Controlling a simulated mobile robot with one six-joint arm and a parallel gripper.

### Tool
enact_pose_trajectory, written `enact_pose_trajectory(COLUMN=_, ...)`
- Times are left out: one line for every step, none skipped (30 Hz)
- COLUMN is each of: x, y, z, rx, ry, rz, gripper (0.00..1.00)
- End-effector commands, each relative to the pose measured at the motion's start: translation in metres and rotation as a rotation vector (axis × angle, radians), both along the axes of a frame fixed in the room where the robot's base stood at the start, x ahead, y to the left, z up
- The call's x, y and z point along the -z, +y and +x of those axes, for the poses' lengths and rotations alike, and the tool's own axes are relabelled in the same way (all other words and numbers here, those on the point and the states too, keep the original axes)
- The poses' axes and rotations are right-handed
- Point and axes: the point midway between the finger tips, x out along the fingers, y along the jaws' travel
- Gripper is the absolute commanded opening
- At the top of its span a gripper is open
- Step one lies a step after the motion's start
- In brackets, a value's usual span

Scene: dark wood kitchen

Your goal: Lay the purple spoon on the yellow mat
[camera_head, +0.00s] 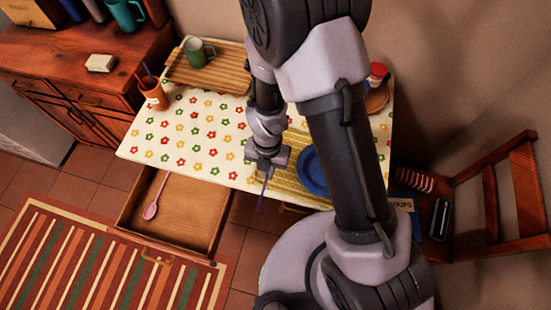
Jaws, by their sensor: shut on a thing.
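My gripper (266,174) is shut on the purple spoon (261,194), which hangs down as a thin dark purple line below the fingers. The gripper is over the front edge of the table, at the left part of the striped yellow mat (291,189). A blue plate (309,181) lies on the mat, partly hidden by my arm. I cannot tell whether the spoon touches the mat. The right part of the mat is hidden behind my arm.
An open drawer (190,205) below the table holds a pink spoon (152,210). The flowered tablecloth (185,130) carries an orange cup (155,95) with utensils and a wooden tray (222,80) with a green mug (200,52). A chair (490,200) stands at right.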

Motion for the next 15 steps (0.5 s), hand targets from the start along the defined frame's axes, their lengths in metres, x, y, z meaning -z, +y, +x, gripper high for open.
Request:
enact_pose_trajectory(x=0.003, y=-0.005, z=0.012, rx=0.003, ry=0.000, rz=0.001, gripper=0.00)
enact_pose_trajectory(x=0.003, y=-0.007, z=0.018, rx=0.002, ry=-0.001, rz=0.000, gripper=0.00)
enact_pose_trajectory(x=0.004, y=-0.009, z=0.023, rx=0.001, ry=0.000, rz=0.000, gripper=0.00)
enact_pose_trajectory(x=0.005, y=-0.011, z=0.027, rx=0.000, ry=-0.001, rz=0.001, gripper=0.00)
enact_pose_trajectory(x=0.005, y=-0.012, z=0.029, rx=0.000, ry=0.000, rz=0.001, gripper=0.00)
enact_pose_trajectory(x=0.005, y=-0.013, z=0.033, rx=0.001, ry=0.001, rz=0.000, gripper=0.00)
enact_pose_trajectory(x=0.006, y=-0.014, z=0.036, rx=0.001, ry=0.000, rz=0.000, gripper=0.00)
enact_pose_trajectory(x=0.006, y=-0.016, z=0.040, rx=0.001, ry=-0.001, rz=0.001, gripper=0.00)
enact_pose_trajectory(x=0.010, y=-0.018, z=0.044, rx=0.002, ry=0.001, rz=-0.001, gripper=0.00)
enact_pose_trajectory(x=0.020, y=-0.018, z=0.043, rx=0.000, ry=0.003, rz=-0.001, gripper=0.00)
enact_pose_trajectory(x=0.028, y=-0.018, z=0.042, rx=0.000, ry=0.003, rz=-0.002, gripper=0.00)
enact_pose_trajectory(x=0.037, y=-0.018, z=0.042, rx=0.001, ry=0.004, rz=-0.002, gripper=0.00)
enact_pose_trajectory(x=0.042, y=-0.018, z=0.042, rx=0.000, ry=0.002, rz=-0.002, gripper=0.00)
enact_pose_trajectory(x=0.044, y=-0.018, z=0.042, rx=0.000, ry=0.001, rz=-0.002, gripper=0.00)
enact_pose_trajectory(x=0.043, y=-0.017, z=0.043, rx=0.000, ry=0.000, rz=-0.001, gripper=0.00)
